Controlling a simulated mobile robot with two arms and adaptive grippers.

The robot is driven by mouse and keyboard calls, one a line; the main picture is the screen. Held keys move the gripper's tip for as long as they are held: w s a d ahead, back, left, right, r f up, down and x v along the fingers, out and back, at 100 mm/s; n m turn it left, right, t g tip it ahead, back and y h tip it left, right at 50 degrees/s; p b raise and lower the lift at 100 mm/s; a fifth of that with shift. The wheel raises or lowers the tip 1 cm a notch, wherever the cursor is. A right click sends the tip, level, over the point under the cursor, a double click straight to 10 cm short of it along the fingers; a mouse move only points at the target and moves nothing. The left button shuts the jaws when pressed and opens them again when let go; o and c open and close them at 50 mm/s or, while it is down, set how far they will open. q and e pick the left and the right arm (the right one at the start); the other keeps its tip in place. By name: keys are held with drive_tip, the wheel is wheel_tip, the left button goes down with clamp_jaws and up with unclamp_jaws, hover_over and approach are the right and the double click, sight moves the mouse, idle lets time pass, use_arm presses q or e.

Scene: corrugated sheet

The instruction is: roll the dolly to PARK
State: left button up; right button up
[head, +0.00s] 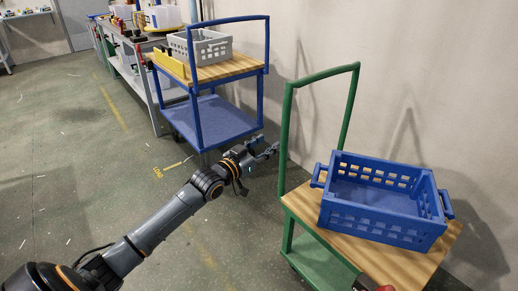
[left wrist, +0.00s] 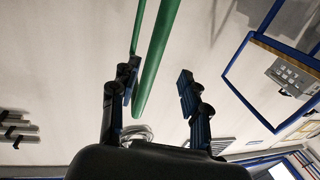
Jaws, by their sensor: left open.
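A green dolly (head: 323,262) with a wooden top and an upright green push handle (head: 285,130) stands at the right in the head view. A blue crate (head: 385,225) sits on its top. My left gripper (head: 269,150) is open beside the near-left post of that handle. In the left wrist view the green handle (left wrist: 152,65) shows between the spread fingers of my left gripper (left wrist: 158,85); they are not closed on it. Yellow floor lettering (head: 158,172) lies left of the gripper, too small to read.
A blue cart (head: 215,118) carrying a grey crate (head: 206,47) stands behind the green dolly, close to the wall (head: 400,60). A long workbench (head: 130,75) stands farther back. Open green floor (head: 70,140) lies to the left.

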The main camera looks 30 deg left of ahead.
use_arm(q)
drive_tip(key=shift+s+a, duration=0.15)
drive_tip(key=shift+s, duration=0.55)
drive_tip(key=shift+s+a, duration=0.1)
drive_tip(key=shift+s, duration=0.55)
